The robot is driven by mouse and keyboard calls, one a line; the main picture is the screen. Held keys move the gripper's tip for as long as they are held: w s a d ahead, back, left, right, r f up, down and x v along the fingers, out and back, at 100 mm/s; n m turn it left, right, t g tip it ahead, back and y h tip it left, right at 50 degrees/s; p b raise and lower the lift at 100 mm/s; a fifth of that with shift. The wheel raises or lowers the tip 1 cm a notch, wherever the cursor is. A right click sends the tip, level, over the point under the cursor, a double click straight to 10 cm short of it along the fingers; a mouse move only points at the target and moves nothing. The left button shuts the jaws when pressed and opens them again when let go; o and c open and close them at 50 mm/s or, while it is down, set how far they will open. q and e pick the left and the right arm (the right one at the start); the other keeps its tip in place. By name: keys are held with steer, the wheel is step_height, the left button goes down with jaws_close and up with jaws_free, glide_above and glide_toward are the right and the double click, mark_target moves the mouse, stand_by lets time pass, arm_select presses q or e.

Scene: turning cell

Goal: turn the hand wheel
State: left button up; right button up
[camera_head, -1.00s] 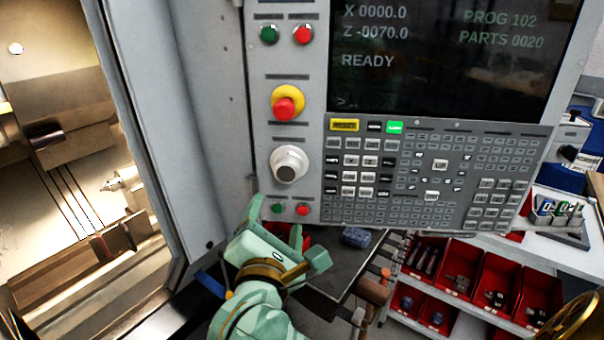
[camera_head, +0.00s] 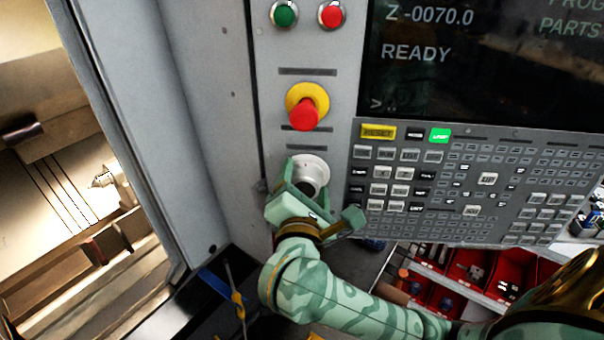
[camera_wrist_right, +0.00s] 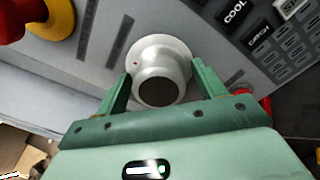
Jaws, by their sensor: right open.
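The hand wheel (camera_head: 312,172) is a pale round knob with a dark centre on the grey control panel, below the emergency stop. In the right wrist view the hand wheel (camera_wrist_right: 158,88) sits between the fingers, on a wider white base ring. My right gripper (camera_head: 307,190) is open, with one green finger on each side of the knob. Whether the fingers touch it, I cannot tell. The gripper partly hides the wheel's lower side in the head view. My left gripper is not in view.
The red emergency stop (camera_head: 304,112) on its yellow ring is just above the wheel. The key panel (camera_head: 450,185) is close on the right. The machine's open doorway (camera_head: 60,170) is at left. Red bins (camera_head: 470,265) stand below right.

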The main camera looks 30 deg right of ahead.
steer(key=shift+s, duration=0.1)
steer(key=shift+r, duration=0.1)
steer(key=c, duration=0.7)
